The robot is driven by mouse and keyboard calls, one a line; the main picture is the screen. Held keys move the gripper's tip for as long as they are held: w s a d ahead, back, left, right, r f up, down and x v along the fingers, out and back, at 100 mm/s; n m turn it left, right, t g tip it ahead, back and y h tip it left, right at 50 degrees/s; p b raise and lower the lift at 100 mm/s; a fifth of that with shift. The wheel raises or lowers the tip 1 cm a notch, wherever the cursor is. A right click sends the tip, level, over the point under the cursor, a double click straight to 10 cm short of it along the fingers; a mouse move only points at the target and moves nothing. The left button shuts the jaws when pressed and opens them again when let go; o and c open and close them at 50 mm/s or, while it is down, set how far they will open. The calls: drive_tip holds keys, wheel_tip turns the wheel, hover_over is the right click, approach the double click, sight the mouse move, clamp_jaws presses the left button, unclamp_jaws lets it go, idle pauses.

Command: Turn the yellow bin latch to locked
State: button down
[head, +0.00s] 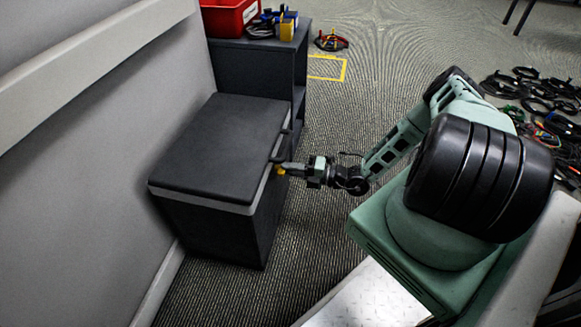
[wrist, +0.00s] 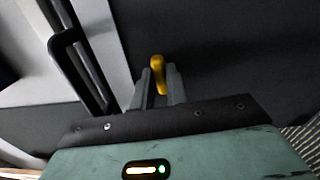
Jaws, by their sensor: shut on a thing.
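The yellow latch (head: 281,170) is on the front side of a dark grey bin (head: 212,143) with a closed lid, just below the light rim. My gripper (head: 290,168) reaches the latch from the right. In the wrist view the yellow latch (wrist: 157,66) stands between my two grey fingertips (wrist: 158,88), which are shut on it. Its upper end shows above the fingers and points nearly straight up in that picture. The part behind the fingers is hidden. A black handle (wrist: 78,68) is to the left of the latch in the wrist view.
A dark cabinet (head: 257,68) behind the bin carries a red crate (head: 229,17) and some cables. Several cables (head: 540,95) lie heaped on the floor at right. A small cable bundle (head: 331,41) lies near yellow floor tape (head: 327,79). A wall is at left.

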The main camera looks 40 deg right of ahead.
drive_tip(key=shift+m, duration=0.7)
drive_tip(key=c, duration=1.4)
unclamp_jaws()
drive_tip(key=p+v, duration=0.3)
drive_tip(key=v, duration=1.4)
drive_tip(key=shift+d, duration=0.2)
drive_tip(key=shift+s, duration=0.1)
